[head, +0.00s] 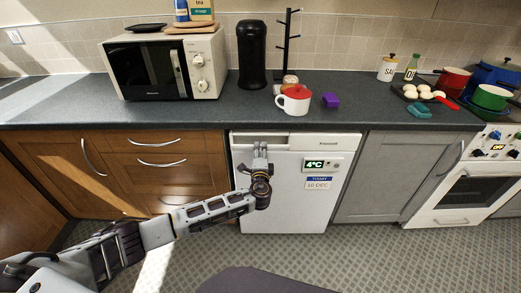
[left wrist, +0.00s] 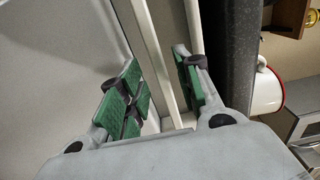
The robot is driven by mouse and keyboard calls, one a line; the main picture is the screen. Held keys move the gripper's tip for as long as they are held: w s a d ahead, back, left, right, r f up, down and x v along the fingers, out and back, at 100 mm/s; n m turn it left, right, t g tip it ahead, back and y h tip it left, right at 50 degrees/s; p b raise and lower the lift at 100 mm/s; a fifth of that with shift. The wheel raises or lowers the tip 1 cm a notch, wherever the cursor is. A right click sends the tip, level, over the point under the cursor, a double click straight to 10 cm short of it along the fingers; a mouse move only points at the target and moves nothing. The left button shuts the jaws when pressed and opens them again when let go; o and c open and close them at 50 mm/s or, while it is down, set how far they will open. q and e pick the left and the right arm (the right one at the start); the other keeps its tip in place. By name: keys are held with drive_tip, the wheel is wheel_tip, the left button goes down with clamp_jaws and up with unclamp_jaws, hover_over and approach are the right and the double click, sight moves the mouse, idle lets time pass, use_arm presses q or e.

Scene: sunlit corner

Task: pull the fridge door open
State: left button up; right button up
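The white fridge door (head: 285,190) is below the counter and looks shut. Its pale handle strip (head: 262,138) runs along the top left, and a "4°C" display (head: 314,165) is on its front. My left gripper (head: 260,150) is at this handle strip. In the left wrist view the green-padded fingers of my left gripper (left wrist: 160,90) are spread apart, with a pale bar (left wrist: 152,45) running between them. I cannot tell whether either pad touches it. My right gripper is not in view.
The dark counter (head: 200,115) overhangs the fridge. Wooden drawers (head: 160,160) are on the left and a grey cupboard (head: 390,180) on the right. The patterned floor (head: 390,260) in front is clear.

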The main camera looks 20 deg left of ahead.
use_arm(q)
drive_tip(key=shift+x, duration=0.95)
drive_tip(key=shift+c, duration=0.4)
clamp_jaws()
